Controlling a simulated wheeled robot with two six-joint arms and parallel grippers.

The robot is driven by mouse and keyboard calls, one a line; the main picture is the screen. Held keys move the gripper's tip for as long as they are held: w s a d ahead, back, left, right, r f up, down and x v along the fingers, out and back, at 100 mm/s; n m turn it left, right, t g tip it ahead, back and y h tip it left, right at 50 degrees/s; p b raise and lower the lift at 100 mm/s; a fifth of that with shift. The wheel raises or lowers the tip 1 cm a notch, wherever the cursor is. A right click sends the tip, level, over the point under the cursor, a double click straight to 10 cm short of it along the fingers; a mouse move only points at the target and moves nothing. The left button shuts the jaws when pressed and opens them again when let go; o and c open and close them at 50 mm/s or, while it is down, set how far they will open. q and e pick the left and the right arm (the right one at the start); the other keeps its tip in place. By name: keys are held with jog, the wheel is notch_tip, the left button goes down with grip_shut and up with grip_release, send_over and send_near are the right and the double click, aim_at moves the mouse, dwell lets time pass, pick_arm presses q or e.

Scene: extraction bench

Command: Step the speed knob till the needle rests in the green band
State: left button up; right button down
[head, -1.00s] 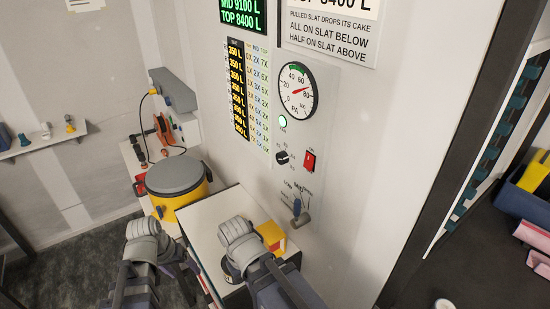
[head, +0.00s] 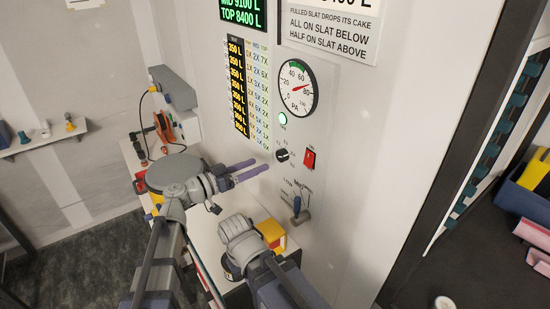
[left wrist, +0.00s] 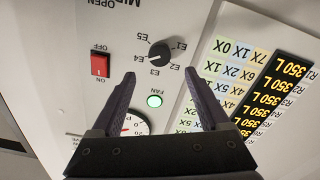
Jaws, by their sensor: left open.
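The black speed knob (head: 282,156) sits on the wall panel below the round gauge (head: 298,88). The gauge has a green band at its top, and its red needle points right of that band, roughly between 60 and 80. In the left wrist view the knob (left wrist: 160,53) appears upside down, ringed by marks E1 to E5; its pointer seems to lie near E3. My left gripper (head: 260,164) is open and empty, its two fingers pointing at the panel just left of the knob, apart from it.
A red switch (head: 309,159) is right of the knob, and a lit green lamp (head: 283,119) is above it. A lever (head: 301,216) sits lower on the panel.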

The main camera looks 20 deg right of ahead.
aim_at(279, 156)
pick_arm(q)
jog(key=shift+x, duration=3.85)
grip_shut()
